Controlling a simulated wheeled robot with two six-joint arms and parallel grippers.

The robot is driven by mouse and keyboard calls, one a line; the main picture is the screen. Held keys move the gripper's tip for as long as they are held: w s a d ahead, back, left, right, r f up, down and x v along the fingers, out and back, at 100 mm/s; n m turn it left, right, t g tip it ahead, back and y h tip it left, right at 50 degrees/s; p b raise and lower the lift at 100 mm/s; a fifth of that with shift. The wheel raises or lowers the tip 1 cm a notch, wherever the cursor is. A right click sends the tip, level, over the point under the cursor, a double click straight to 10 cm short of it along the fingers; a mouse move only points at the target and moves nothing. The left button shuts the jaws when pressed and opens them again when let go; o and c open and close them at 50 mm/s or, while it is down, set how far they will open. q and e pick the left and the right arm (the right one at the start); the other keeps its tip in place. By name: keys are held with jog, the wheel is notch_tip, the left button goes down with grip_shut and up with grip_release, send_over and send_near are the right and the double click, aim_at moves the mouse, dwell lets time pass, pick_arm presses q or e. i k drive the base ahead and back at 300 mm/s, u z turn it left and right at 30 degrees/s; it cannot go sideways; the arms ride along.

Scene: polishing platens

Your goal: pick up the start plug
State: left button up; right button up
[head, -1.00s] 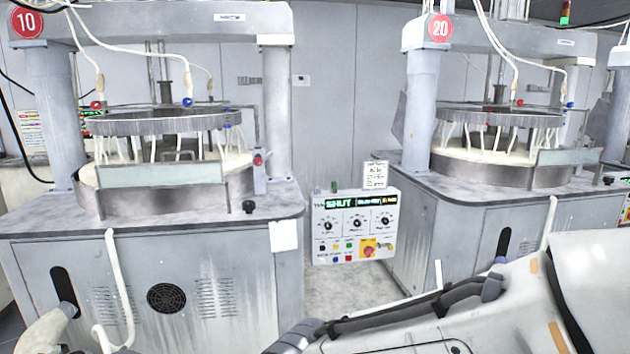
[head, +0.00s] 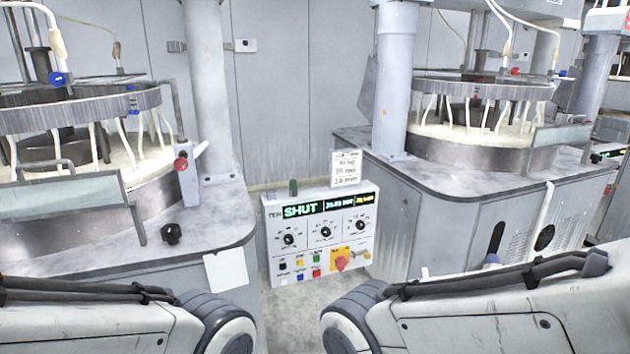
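No part in view is clearly labelled as the start plug. A small dark green cylinder (head: 293,187) stands upright on the top edge of the control box (head: 318,270). A black knob-like piece (head: 171,234) sits on the left machine's worktop near its front edge. I cannot tell which of these, if either, is the start plug. My two arms cross the bottom of the view from left and right, but neither gripper shows.
The control box has a lit SHUT display, dials, coloured buttons and a red knob on yellow (head: 341,261). A white card (head: 346,168) stands behind it. The left machine worktop (head: 215,235) and right machine cabinet (head: 430,215) flank a floor gap.

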aim_at(293, 183)
jog(key=u, duration=0.05)
jog(key=k, duration=0.45)
jog(key=z, duration=0.8)
jog(key=i, duration=1.75)
jog(key=u, duration=0.25)
